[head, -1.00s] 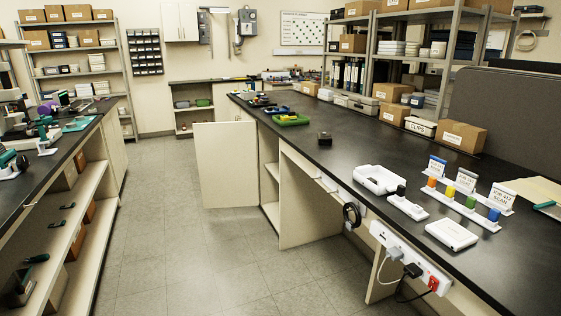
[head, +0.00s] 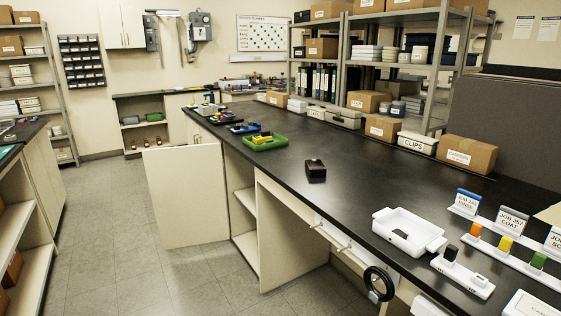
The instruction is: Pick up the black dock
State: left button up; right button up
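A small black dock (head: 316,170) sits on the black worktop (head: 345,195) of the right-hand bench, near its front edge. It stands alone, with bare worktop around it. Neither of my grippers shows in the head view.
A white open tray (head: 408,232) and a white holder (head: 462,277) with a dark block lie nearer on the bench. Coloured blocks with job cards stand at the right. A green tray (head: 264,142) lies farther back. An open cabinet door (head: 186,195) juts into the aisle. The floor (head: 110,240) is clear.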

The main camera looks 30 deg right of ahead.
aim_at(317, 169)
jog(key=i+j+z, duration=0.1)
jog(key=i, duration=0.55)
jog(key=i+j+z, duration=0.1)
jog(key=i, duration=0.5)
jog(key=i+j+z, duration=0.15)
jog(key=i+z, duration=0.3)
jog(key=i+j+z, duration=0.25)
jog(key=z, duration=0.2)
jog(key=i+j+z, duration=0.65)
jog(key=j+z, duration=0.3)
jog(key=i+j+z, duration=0.15)
jog(key=j+z, duration=0.3)
